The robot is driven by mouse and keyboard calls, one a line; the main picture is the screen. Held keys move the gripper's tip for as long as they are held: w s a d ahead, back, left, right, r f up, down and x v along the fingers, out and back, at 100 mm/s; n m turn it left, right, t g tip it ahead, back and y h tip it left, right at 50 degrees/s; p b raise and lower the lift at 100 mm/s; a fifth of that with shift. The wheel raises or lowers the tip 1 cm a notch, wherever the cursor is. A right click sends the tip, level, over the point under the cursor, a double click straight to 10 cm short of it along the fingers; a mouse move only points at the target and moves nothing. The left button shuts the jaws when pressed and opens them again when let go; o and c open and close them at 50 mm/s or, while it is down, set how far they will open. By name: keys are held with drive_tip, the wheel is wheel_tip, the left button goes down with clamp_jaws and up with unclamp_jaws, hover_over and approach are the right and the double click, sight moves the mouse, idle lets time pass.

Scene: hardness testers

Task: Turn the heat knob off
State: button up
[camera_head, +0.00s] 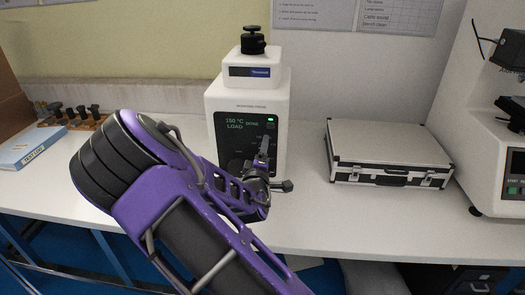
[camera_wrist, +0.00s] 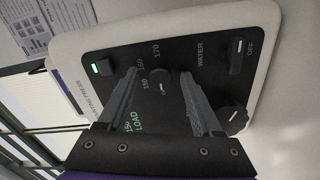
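The white mounting press (camera_head: 248,88) stands on the bench, with a black front panel reading "150 °C" and "LOAD". In the wrist view the panel appears turned on its side. A small round knob (camera_wrist: 160,84) with a pale pointer mark sits beside the numbers 150, 160 and 170; it may be the heat knob. My gripper (camera_wrist: 158,75) is open, its fingertips on either side of this knob. I cannot tell whether they touch it. In the head view my gripper (camera_head: 264,152) is in front of the panel's right part and hides the controls there.
A larger black knob (camera_wrist: 232,120) is close to one finger. A rocker switch (camera_wrist: 240,56) sits near the labels WATER and OFF. A button with a green light (camera_wrist: 102,67) is at the other side. A silver case (camera_head: 388,152) stands right of the press.

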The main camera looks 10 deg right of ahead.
drive_tip(key=shift+s, duration=0.1)
drive_tip(key=p+v, duration=0.5)
drive_tip(key=v, duration=1.2)
drive_tip(key=shift+a, duration=0.1)
